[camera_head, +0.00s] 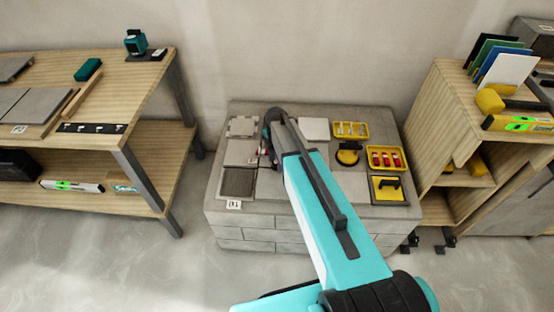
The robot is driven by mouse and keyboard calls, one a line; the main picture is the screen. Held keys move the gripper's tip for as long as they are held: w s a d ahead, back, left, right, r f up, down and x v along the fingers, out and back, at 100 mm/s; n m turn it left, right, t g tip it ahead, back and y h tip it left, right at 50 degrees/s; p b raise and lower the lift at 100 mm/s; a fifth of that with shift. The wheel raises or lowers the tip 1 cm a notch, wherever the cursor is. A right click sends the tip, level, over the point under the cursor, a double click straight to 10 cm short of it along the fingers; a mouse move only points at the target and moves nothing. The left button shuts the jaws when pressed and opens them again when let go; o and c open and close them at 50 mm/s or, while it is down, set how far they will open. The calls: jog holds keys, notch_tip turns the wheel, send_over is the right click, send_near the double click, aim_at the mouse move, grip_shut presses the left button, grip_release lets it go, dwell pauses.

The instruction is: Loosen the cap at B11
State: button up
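My arm reaches over a grey brick plinth (262,226) with pale tiles laid on its top. My gripper (266,150) is low over the tiles near the plinth's middle left. It is mostly hidden behind my own arm, so I cannot tell whether it is open or shut. A small red and white bit shows beside it, too small to identify. The cap at B11 cannot be made out. A small white label (233,204) sits at the plinth's front left, its text not clearly legible. A dark ribbed square (238,182) lies behind the label.
On the plinth's right are a yellow tray with red pieces (386,159), a yellow tray with pale pieces (351,130), a round yellow-black tool (348,154) and a yellow handled pad (387,189). A wooden bench (140,86) stands left, a wooden shelf (447,122) right.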

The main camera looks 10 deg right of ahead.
aim_at(275, 161)
jog(key=shift+a, duration=0.1)
jog(key=shift+r, duration=0.1)
notch_tip(275, 161, up, 14)
jog(key=shift+f, duration=0.25)
dwell(0.8)
dwell(0.3)
